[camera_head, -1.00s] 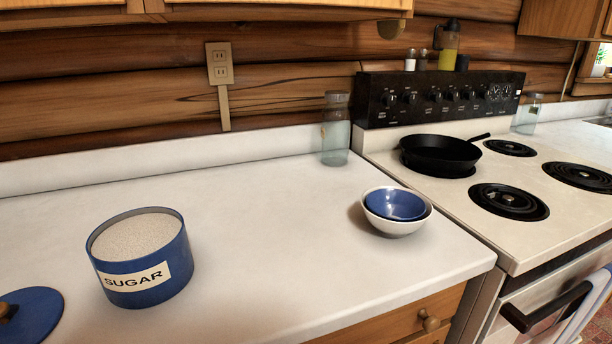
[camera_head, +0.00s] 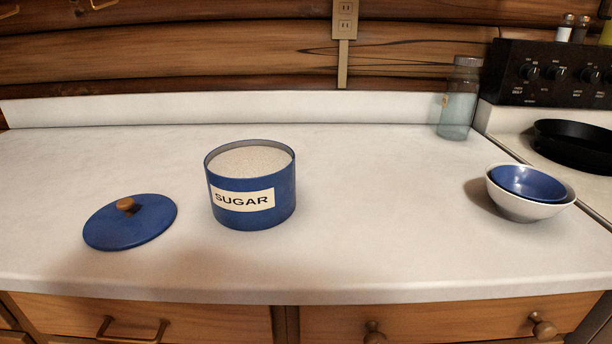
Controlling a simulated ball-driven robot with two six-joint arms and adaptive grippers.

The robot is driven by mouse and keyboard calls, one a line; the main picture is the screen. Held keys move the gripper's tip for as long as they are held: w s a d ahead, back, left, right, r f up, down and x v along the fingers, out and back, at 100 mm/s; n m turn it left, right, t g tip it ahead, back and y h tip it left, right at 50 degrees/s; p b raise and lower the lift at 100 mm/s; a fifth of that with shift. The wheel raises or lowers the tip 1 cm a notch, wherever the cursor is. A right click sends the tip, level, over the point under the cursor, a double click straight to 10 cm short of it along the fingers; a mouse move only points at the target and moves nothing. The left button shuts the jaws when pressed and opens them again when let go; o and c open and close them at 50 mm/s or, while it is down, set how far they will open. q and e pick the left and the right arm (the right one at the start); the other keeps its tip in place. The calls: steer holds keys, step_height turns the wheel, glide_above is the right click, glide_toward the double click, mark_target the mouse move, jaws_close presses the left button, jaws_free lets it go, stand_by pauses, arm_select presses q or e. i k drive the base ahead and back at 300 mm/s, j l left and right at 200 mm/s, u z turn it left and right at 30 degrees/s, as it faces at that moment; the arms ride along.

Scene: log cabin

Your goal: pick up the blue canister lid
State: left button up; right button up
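The blue canister lid (camera_head: 148,224) lies flat on the white counter at the left of the head view, with its wooden knob (camera_head: 125,205) facing up. The blue canister (camera_head: 281,203) stands upright and uncovered just to the right of the lid, a small gap apart. It carries a label reading SUGAR and is full of white sugar (camera_head: 250,160). Neither of my grippers is in view.
A white bowl (camera_head: 520,208) with a blue bowl (camera_head: 528,183) nested in it sits at the right. A glass jar (camera_head: 457,115) stands against the backsplash. The stove with a black pan (camera_head: 575,146) is at the far right. The counter (camera_head: 370,235) is clear between canister and bowls.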

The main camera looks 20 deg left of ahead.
mark_target(129, 222)
steer(key=u, duration=1.55)
